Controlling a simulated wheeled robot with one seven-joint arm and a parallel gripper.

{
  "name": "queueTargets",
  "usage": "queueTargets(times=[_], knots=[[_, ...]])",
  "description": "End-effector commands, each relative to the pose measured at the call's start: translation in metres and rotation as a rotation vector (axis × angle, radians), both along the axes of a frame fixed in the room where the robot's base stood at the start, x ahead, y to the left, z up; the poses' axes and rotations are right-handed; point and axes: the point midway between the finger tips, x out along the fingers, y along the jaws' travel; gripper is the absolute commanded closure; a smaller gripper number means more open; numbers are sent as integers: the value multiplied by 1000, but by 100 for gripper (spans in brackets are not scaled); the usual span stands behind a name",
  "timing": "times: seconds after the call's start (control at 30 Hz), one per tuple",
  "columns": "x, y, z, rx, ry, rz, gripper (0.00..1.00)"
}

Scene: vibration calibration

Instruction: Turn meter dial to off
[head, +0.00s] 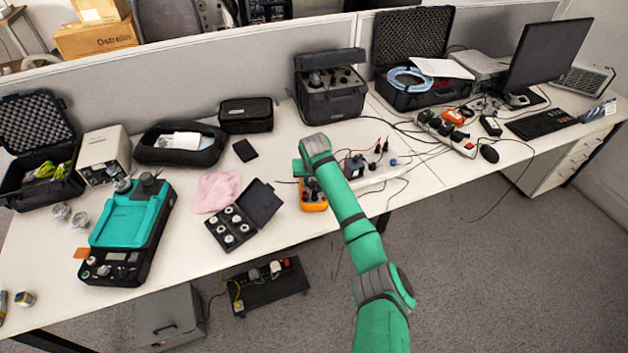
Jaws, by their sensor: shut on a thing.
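The orange meter (314,205) lies on the white table near its front edge, partly under my arm. My green arm reaches over the table from the lower right. My gripper (308,181) points down at the meter's upper part and is shut on its dial. The dial and my fingertips are mostly hidden by my wrist, so the dial's setting cannot be read.
A small dark device with leads (355,166) stands just right of my wrist. An open black case of round weights (232,228) and a pink cloth (220,190) lie to the left. A black instrument box (331,103) stands behind. Cables cross the table to the right.

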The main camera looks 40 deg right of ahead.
Motion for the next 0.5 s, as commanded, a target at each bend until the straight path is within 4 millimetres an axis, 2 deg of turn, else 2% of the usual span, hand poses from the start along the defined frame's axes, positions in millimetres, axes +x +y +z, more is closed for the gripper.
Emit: queueTargets(times=[0.27,0.5], knots=[[-2,-2,0,2,-1,29,95],[-3,-3,-1,5,-1,159,95]])
